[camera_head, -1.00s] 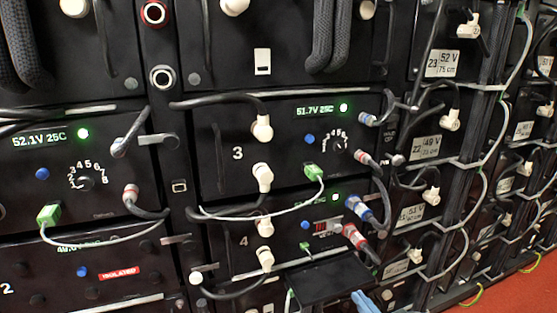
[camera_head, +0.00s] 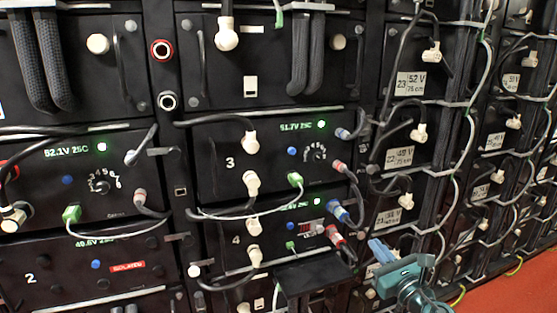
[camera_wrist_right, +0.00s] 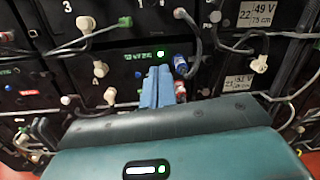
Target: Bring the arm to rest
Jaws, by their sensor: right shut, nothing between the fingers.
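My right gripper (camera_head: 378,250) shows at the bottom right of the head view, with light blue fingers closed together and nothing between them. In the right wrist view its fingers (camera_wrist_right: 157,88) point at the rack, in front of battery module 4 (camera_head: 236,240). Module 4 has a lit green display, a blue connector (camera_head: 339,211) and a red connector (camera_head: 334,235) on its right side. I cannot tell whether the fingertips touch anything; they look apart from the connectors in the head view. My left gripper is not in view.
Module 3 (camera_head: 230,162) sits above module 4, with looping cables and a green plug (camera_head: 295,180). A black shelf (camera_head: 312,276) juts out below module 4. More racks with cables stand at the right. Red floor (camera_head: 510,290) shows at the lower right.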

